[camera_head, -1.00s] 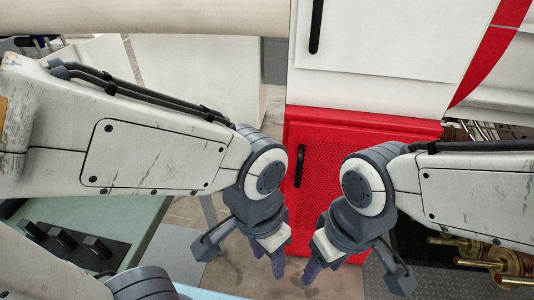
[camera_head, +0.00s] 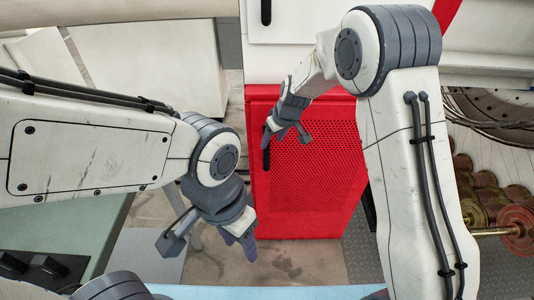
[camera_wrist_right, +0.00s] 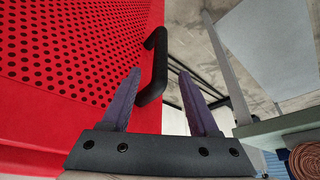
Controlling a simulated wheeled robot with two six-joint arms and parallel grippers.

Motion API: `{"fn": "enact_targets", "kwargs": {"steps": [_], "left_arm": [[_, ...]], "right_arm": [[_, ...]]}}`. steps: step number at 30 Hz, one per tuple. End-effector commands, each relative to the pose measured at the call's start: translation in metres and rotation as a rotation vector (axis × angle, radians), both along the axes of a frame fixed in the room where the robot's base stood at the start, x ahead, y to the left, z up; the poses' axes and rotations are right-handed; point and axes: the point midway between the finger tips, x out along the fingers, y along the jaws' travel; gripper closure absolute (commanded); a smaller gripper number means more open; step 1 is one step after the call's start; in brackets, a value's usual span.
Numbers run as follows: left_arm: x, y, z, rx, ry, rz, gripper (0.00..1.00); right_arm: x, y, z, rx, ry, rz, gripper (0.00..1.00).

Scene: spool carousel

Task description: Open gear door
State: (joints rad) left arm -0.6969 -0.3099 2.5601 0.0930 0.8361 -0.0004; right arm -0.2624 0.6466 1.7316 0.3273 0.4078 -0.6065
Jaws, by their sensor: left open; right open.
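The gear door (camera_head: 312,185) is a red perforated panel low on the white cabinet, and it looks closed. It also fills the left of the right wrist view (camera_wrist_right: 70,75). Its black bar handle (camera_head: 266,160) is at the door's left edge, partly hidden by my right gripper. My right gripper (camera_head: 286,132) is open in front of the handle. In the right wrist view the handle (camera_wrist_right: 157,62) appears between the two purple fingers; contact cannot be told. My left gripper (camera_head: 240,242) is open and empty, low and left of the door.
A white upper cabinet door with another black handle (camera_head: 266,10) is above. Spools (camera_head: 490,205) stand to the right, partly behind my right arm. Bare floor (camera_head: 290,262) shows below the door.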

Motion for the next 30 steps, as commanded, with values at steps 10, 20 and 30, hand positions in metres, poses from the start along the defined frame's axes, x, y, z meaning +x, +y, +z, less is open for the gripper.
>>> {"fn": "enact_targets", "kwargs": {"steps": [10, 20, 30], "left_arm": [[0.000, 0.000, 0.007, 0.000, 0.000, 0.000, 0.50], [0.000, 0.000, 0.010, 0.000, 0.000, 0.000, 0.50], [0.000, 0.000, 0.009, 0.000, 0.000, 0.000, 0.50]], "right_arm": [[0.018, 0.012, -0.058, -0.001, 0.006, -0.003, 0.39], [0.029, 0.019, -0.087, 0.000, 0.002, -0.003, 0.39], [0.029, 0.020, -0.088, 0.000, 0.002, -0.003, 0.66]]}}
